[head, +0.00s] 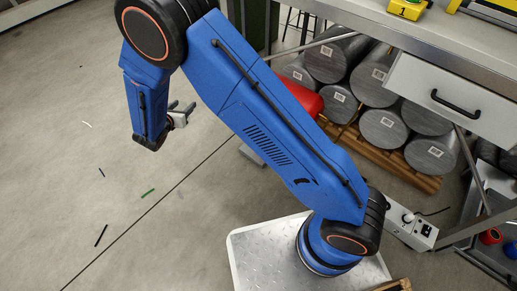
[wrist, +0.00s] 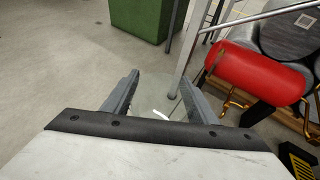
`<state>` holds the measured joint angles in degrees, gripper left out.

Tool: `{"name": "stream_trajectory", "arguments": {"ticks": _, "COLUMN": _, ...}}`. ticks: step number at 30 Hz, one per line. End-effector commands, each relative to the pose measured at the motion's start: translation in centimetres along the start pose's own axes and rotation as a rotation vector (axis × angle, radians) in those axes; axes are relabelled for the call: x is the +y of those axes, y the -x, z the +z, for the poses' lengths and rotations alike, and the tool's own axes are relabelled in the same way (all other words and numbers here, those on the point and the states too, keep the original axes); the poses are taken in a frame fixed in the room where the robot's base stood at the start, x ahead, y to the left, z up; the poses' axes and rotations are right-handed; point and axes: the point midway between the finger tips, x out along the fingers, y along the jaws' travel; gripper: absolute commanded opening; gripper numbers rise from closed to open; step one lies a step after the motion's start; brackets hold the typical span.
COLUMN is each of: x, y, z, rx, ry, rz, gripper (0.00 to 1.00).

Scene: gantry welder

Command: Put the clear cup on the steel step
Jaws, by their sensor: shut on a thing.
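My gripper (head: 181,112) is out at the end of the bent blue arm, above the open floor. In the wrist view its two grey fingers (wrist: 160,98) are shut on the clear cup (wrist: 160,92), whose see-through wall shows faintly between them with a bright glint below. In the head view the cup is too small and clear to make out. I cannot pick out the steel step for sure; a small grey piece (head: 252,152) shows low on the floor, partly hidden behind my arm.
A workbench with a drawer (head: 455,98) stands at the right, with grey cylinders (head: 385,127) on a wooden pallet (head: 395,160) beneath. A red cylinder (wrist: 258,74) and a green box (wrist: 146,18) are ahead. The left floor is open, with small scattered scraps.

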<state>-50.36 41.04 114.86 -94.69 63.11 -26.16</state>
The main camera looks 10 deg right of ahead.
Motion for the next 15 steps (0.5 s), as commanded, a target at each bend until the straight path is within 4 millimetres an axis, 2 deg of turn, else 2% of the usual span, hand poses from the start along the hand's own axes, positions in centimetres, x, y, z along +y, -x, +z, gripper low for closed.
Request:
{"name": "stream_trajectory", "arguments": {"ticks": 1, "x": -1.2, "y": -1.4, "z": -2.1, "rx": 0.001, "ry": 0.004, "rz": -0.015, "gripper": 0.28}}
{"name": "stream_trajectory", "arguments": {"ticks": 6, "x": -5.1, "y": -5.2, "z": -8.1, "rx": 0.002, "ry": -0.009, "rz": -0.044, "gripper": 0.28}}
{"name": "stream_trajectory", "arguments": {"ticks": 15, "x": -13.0, "y": -10.0, "z": -18.0, "rx": 0.002, "ry": -0.023, "rz": -0.080, "gripper": 0.28}}
